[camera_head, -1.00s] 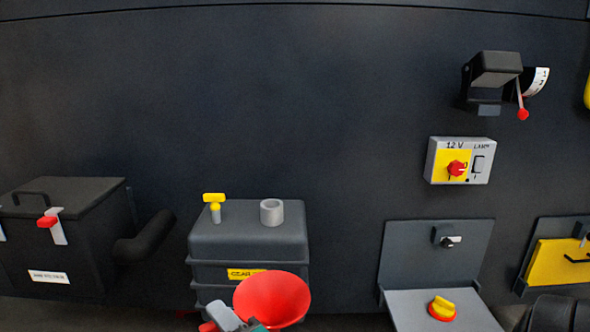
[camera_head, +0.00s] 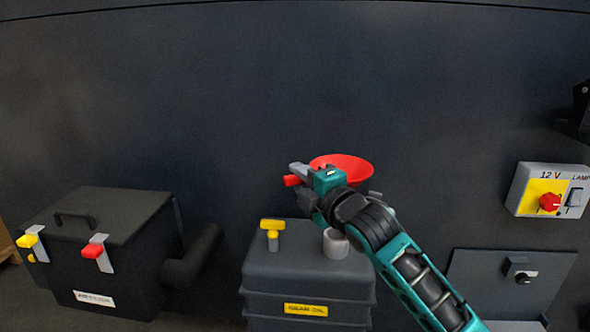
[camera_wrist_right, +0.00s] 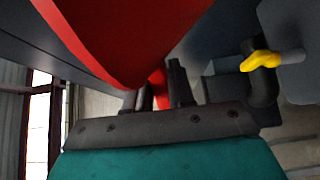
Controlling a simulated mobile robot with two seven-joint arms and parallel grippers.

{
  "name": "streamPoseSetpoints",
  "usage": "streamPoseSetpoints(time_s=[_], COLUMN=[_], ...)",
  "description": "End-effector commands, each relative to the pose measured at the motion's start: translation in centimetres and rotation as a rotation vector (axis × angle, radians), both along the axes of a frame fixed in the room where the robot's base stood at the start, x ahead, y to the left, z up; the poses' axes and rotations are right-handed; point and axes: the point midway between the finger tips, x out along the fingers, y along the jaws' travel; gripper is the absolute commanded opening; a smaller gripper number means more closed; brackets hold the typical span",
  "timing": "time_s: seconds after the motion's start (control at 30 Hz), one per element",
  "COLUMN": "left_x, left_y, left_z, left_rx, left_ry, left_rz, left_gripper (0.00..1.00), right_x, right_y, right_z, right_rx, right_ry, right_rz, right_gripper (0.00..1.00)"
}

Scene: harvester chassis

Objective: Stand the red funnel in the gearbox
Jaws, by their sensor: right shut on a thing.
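The red funnel (camera_head: 350,166) is in my right gripper (camera_head: 304,178), its wide mouth upward, in the head view. It is above the gearbox (camera_head: 308,264), a dark grey box labelled GEAR OIL. The gearbox has a light grey filler neck (camera_head: 336,244) on top, partly hidden by my right arm. The funnel is apart from the neck and higher than it. In the right wrist view the funnel (camera_wrist_right: 125,40) fills the upper left, with the fingers (camera_wrist_right: 160,90) shut near its lower part. My left gripper is not in view.
A yellow T-handle (camera_head: 272,230) stands on the gearbox left of the neck. A black box with red and yellow latches (camera_head: 100,245) and a thick pipe (camera_head: 195,258) is to the left. A 12 V switch box (camera_head: 548,190) and a grey panel (camera_head: 505,280) are to the right.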

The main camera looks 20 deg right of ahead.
Motion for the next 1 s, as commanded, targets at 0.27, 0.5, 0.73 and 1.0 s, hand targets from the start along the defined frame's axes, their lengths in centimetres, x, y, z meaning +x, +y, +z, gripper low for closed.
streamPoseSetpoints(time_s=[0.27,0.5,0.73,1.0], left_x=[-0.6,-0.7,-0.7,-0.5], left_y=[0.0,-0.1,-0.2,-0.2], left_z=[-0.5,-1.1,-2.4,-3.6], left_rx=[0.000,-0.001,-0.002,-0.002], left_ry=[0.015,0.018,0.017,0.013], left_rz=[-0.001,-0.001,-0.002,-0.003], left_gripper=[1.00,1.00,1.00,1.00], right_x=[0.0,-0.1,-0.1,-0.1], right_y=[0.0,0.0,0.0,0.0], right_z=[0.0,-1.1,-3.4,-6.1], right_rx=[0.000,0.000,-0.001,-0.002], right_ry=[-0.001,0.001,0.001,0.001], right_rz=[0.000,0.001,0.000,0.000], right_gripper=[0.00,0.00,0.00,0.00])
